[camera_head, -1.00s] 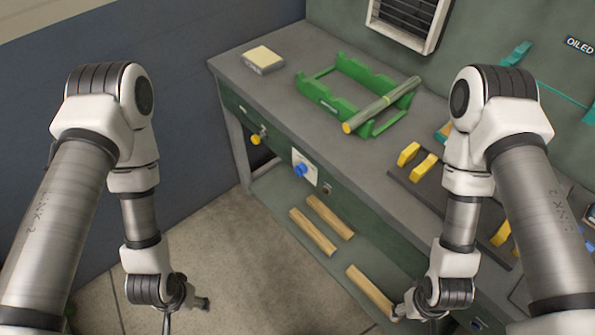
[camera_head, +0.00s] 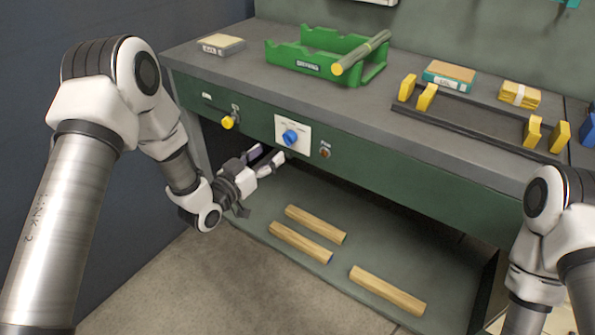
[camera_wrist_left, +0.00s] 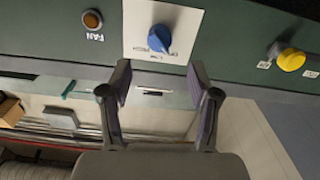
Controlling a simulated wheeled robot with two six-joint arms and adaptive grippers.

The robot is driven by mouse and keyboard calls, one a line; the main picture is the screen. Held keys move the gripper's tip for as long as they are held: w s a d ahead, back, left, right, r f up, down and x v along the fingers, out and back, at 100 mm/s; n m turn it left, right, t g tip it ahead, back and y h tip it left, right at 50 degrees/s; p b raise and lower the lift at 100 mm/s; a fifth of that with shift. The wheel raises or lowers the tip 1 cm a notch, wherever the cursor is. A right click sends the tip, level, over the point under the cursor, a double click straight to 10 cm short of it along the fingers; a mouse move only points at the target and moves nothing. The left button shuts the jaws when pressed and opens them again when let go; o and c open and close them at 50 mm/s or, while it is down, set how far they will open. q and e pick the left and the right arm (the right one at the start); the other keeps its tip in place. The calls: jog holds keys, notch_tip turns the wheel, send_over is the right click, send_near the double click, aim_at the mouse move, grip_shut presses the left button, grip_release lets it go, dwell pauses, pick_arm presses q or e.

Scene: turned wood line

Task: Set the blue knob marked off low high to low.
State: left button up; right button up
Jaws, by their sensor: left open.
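The blue knob (camera_head: 290,138) sits on a white plate (camera_head: 305,132) on the green front of the bench. My left gripper (camera_head: 266,158) is open and empty, just below and left of the knob. In the wrist view its fingers (camera_wrist_left: 159,80) are apart, with the knob ahead between their lines and not touched. My right gripper is out of frame.
A yellow knob (camera_head: 228,122) is left of the plate and a brown FAN button (camera_head: 325,150) right of it. The bench top (camera_head: 225,68) overhangs above. Wooden bars (camera_head: 300,243) lie on the lower shelf. The space before the panel is clear.

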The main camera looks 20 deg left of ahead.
aim_at(285, 140)
pick_arm(q)
jog(key=x, duration=0.8)
jog(key=c, duration=1.1)
